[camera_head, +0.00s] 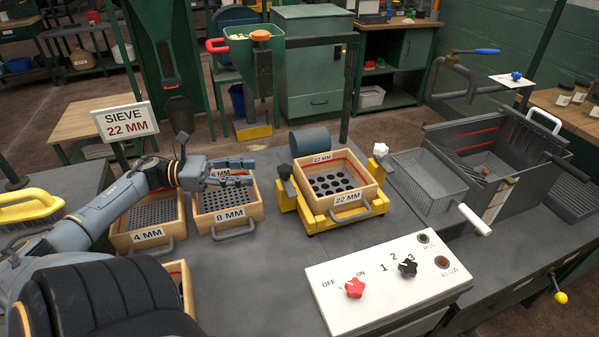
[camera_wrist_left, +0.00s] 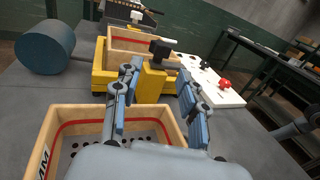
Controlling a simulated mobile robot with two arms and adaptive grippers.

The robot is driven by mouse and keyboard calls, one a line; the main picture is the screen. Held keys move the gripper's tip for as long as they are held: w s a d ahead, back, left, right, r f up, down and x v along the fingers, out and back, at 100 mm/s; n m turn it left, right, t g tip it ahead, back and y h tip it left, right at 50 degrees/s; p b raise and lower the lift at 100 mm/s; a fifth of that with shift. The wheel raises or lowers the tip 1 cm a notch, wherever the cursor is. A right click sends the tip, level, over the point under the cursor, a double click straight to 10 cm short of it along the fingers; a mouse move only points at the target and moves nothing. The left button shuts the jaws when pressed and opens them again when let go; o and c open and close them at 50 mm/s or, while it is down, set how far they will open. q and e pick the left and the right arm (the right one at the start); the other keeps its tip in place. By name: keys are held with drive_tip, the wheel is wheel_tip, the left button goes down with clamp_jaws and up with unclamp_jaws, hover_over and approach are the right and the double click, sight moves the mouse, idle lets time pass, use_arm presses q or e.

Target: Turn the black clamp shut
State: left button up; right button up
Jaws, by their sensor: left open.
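The black clamp (camera_head: 284,172) is a star-shaped black knob on a yellow post at the left side of the yellow sieve shaker (camera_head: 312,222). In the left wrist view the black clamp (camera_wrist_left: 160,48) stands ahead, with its yellow post seen between my fingers. My left gripper (camera_head: 252,172) is open and empty, over the 8 mm sieve (camera_head: 228,206), its fingertips pointing right at the clamp and apart from it. A 22 mm sieve (camera_head: 343,197) sits in the shaker. A white clamp knob (camera_head: 380,149) is on the shaker's right side. My right gripper is not in view.
A white control panel (camera_head: 388,283) with a red knob (camera_head: 355,288) and a black knob (camera_head: 407,268) lies in front. A 4 mm sieve (camera_head: 148,218) is at left. A blue-grey cylinder (camera_head: 308,141) is behind the shaker. A wire basket (camera_head: 428,181) stands right.

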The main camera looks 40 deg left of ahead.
sight(288, 180)
use_arm(q)
drive_tip(key=p+x, duration=0.1)
drive_tip(key=x, duration=1.2)
drive_tip(key=shift+d, duration=0.15)
